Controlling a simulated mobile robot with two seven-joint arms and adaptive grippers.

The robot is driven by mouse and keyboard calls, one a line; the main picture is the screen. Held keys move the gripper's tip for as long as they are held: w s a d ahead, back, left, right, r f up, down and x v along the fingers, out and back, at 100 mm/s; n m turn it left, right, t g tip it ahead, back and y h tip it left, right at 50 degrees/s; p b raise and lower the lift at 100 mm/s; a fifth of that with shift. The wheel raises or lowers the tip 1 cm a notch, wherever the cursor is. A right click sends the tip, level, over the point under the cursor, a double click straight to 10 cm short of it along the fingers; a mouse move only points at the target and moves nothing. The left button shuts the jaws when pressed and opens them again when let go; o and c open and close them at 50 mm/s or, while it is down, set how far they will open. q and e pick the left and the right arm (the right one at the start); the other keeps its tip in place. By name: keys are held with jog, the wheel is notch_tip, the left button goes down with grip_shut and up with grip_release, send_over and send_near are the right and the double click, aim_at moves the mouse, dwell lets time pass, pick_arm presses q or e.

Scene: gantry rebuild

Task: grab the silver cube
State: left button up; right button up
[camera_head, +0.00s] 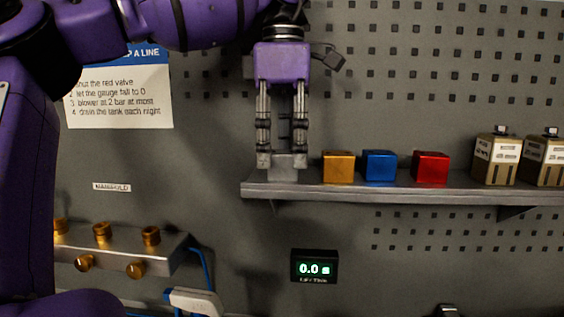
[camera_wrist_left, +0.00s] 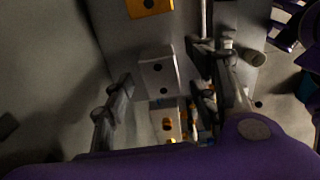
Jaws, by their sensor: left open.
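The silver cube (camera_head: 283,168) sits at the left end of the grey wall shelf (camera_head: 400,187), with its upper part between my left gripper's fingertips. My left gripper (camera_head: 282,160) points straight down over it and is open, one finger on each side. In the left wrist view the silver cube (camera_wrist_left: 158,76) lies between the two spread fingers (camera_wrist_left: 166,85). I cannot tell whether either finger touches it. My right gripper is not in view.
Right of the silver cube stand a gold cube (camera_head: 338,167), a blue cube (camera_head: 380,166) and a red cube (camera_head: 431,167). Two labelled boxes (camera_head: 496,160) (camera_head: 546,160) stand farther right. A timer display (camera_head: 314,267) hangs below the shelf; a brass-knobbed manifold (camera_head: 120,258) is at lower left.

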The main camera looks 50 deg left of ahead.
pick_arm(q)
jog(key=shift+f, duration=0.25)
grip_shut()
